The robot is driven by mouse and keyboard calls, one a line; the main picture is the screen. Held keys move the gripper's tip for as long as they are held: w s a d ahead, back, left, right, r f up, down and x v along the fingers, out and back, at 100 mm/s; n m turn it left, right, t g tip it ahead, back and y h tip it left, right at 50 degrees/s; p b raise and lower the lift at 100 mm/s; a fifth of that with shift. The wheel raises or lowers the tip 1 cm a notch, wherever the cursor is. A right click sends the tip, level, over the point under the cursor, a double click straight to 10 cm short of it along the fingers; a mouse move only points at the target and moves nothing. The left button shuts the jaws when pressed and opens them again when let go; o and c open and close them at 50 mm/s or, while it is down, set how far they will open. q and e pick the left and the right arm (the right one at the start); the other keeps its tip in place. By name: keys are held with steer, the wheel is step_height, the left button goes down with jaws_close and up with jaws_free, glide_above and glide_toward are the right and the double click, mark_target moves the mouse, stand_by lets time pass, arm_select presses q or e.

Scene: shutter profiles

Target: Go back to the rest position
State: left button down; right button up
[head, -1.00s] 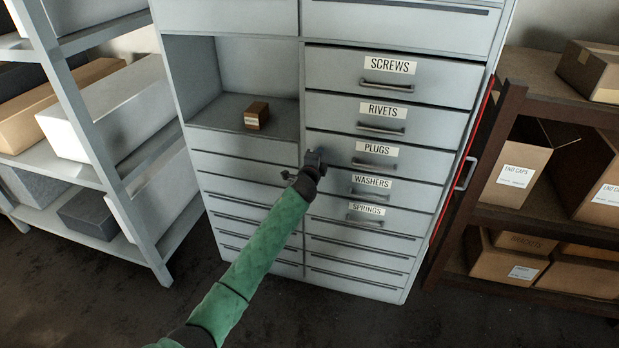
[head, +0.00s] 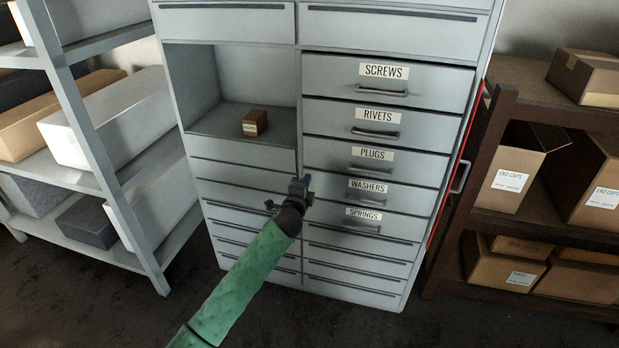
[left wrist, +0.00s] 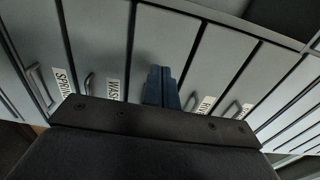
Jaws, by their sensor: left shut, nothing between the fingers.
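My left gripper (head: 303,184) is in front of the grey drawer cabinet (head: 245,180), near the left edge of the washers drawer (head: 378,192). Its fingers are closed together and hold nothing; they also show in the left wrist view (left wrist: 162,88), pointing at the drawer fronts. The labelled drawers for screws (head: 388,82), rivets (head: 376,125), plugs (head: 372,162), washers and springs (head: 362,223) look closed. In the head view the gripper looks apart from the drawer handles. My right gripper is not in view.
A small brown box (head: 255,123) sits in the open cabinet niche. A grey shelf (head: 92,182) with boxes stands left. A brown shelf (head: 478,140) with cardboard boxes stands right, close to the cabinet. Dark floor (head: 375,325) lies clear in front.

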arm_select(q)
steer(key=s+a+f+n+g+y, duration=0.6)
steer(key=s+a+n, duration=0.4)
steer(key=n, duration=0.5)
steer(key=s+a+f+n+g, duration=0.1)
steer(key=s+f+g, duration=0.2)
steer(key=s+f, duration=0.7)
steer(key=s+a+f+n+g+h, duration=0.1)
steer(key=s+a+f+g, duration=0.1)
steer(key=s+f, duration=0.9)
steer(key=s+a+f+n+g+h, duration=0.1)
steer(key=s+f+g, duration=0.4)
steer(key=s, duration=2.1)
step_height(320, 180, down, 6)
steer(key=shift+s+a+f+n, duration=0.25)
steer(key=shift+a+n, duration=0.35)
steer(key=shift+a, duration=0.1)
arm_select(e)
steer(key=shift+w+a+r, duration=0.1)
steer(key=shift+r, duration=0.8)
